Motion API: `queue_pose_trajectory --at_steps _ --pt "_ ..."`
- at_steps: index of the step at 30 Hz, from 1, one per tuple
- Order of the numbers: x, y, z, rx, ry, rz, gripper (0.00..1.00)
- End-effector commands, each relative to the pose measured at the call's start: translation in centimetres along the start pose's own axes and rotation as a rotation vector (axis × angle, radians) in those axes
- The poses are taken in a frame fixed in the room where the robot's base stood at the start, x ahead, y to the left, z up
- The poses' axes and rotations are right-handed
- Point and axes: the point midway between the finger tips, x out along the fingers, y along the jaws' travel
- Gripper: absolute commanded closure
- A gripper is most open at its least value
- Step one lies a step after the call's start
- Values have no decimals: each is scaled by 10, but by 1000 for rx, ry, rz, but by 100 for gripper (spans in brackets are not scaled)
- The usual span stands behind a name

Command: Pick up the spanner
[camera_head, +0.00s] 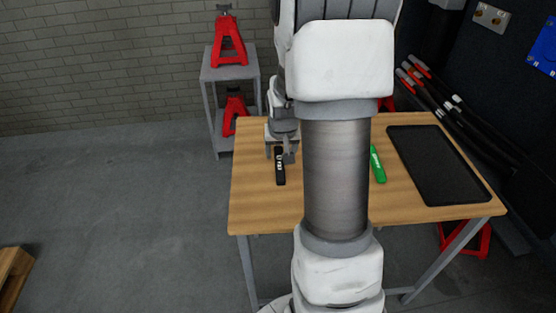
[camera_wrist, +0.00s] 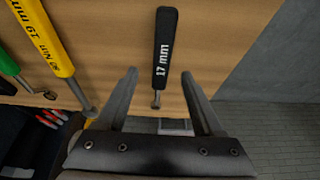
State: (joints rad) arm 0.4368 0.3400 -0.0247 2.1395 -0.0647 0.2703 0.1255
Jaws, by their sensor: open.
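A black-handled tool marked 17 mm (camera_head: 280,168) lies on the wooden table near its left edge; it also shows in the wrist view (camera_wrist: 164,48). Its short metal end points toward my gripper in the wrist view. My gripper (camera_wrist: 160,74) is open and empty, with the tool's metal end lying between the two fingers in the picture. In the head view my gripper (camera_head: 284,152) is over the far end of this tool. I cannot tell its height above the table. A yellow-handled tool marked 19 mm (camera_wrist: 47,38) lies to the left in the wrist view; my arm hides it in the head view.
A green-handled tool (camera_head: 377,164) lies right of my arm on the table (camera_head: 258,208). A black tray (camera_head: 438,163) covers the table's right side. Red jacks (camera_head: 229,42) stand on a grey shelf (camera_head: 230,72) behind. The table's front left is clear.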

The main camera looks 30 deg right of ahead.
Motion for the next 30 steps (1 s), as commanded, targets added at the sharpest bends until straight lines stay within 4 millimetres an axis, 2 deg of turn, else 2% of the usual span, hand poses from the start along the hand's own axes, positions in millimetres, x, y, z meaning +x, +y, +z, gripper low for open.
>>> queue_pose_trajectory --at_steps 9,12,30 --pt "42 -2 0 0 -3 0 31" --pt "50 -2 -1 -1 -1 0 31" --pt "54 -2 0 0 0 0 31"
